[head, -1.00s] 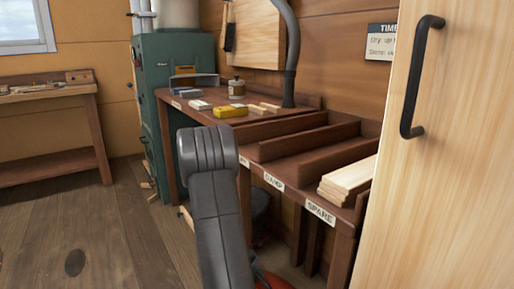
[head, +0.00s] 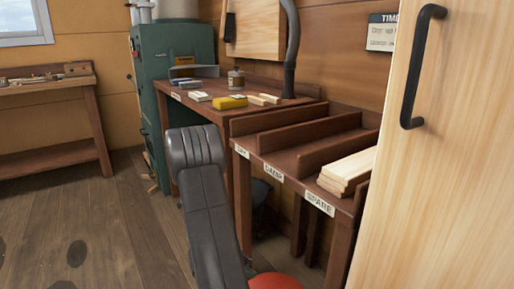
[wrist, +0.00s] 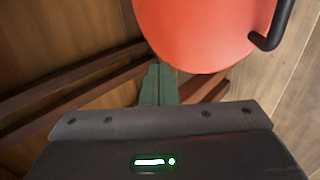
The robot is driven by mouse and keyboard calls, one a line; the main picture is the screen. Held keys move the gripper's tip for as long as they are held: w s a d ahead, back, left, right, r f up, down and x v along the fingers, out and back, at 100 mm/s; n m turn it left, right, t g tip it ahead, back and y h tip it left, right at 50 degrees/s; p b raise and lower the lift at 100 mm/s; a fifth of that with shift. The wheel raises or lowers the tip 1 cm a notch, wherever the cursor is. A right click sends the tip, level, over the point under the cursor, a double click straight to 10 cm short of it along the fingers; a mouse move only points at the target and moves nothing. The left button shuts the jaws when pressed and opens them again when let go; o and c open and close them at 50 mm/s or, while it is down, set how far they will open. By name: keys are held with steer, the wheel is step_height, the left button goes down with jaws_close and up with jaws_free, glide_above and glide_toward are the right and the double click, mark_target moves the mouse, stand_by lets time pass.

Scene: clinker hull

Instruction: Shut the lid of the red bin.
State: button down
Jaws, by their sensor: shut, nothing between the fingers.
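The red lid (wrist: 205,30) fills the top middle of the wrist view as a smooth, rounded disc. A black bar handle (wrist: 278,28) shows at its right edge. In the head view a small part of a red rounded thing (head: 275,281) shows at the bottom edge, right of my arm; the rest is cut off. My gripper (wrist: 157,75) is shut and empty, its fingertips just below the lid's lower edge in the wrist view. I cannot tell whether they touch it. The bin's body and the lid's angle cannot be made out.
A bench with labelled slots (head: 300,140) and a stack of pale boards (head: 347,170) stands right of my arm. A pale wooden door (head: 455,170) with a black handle is close on the right. A green cabinet (head: 180,60) stands behind. Floor (head: 100,230) at left is open.

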steer(key=p+v, duration=0.2)
steer(key=v, duration=0.5)
steer(key=shift+s+a+f, duration=0.15)
steer(key=shift+s+a, duration=0.1)
steer(key=shift+a, duration=0.05)
steer(key=w+d+f+b, duration=0.2)
steer(key=w+d, duration=0.2)
steer(key=d, duration=0.2)
steer(key=shift+f, duration=0.35)
steer(key=shift+w+d, duration=0.1)
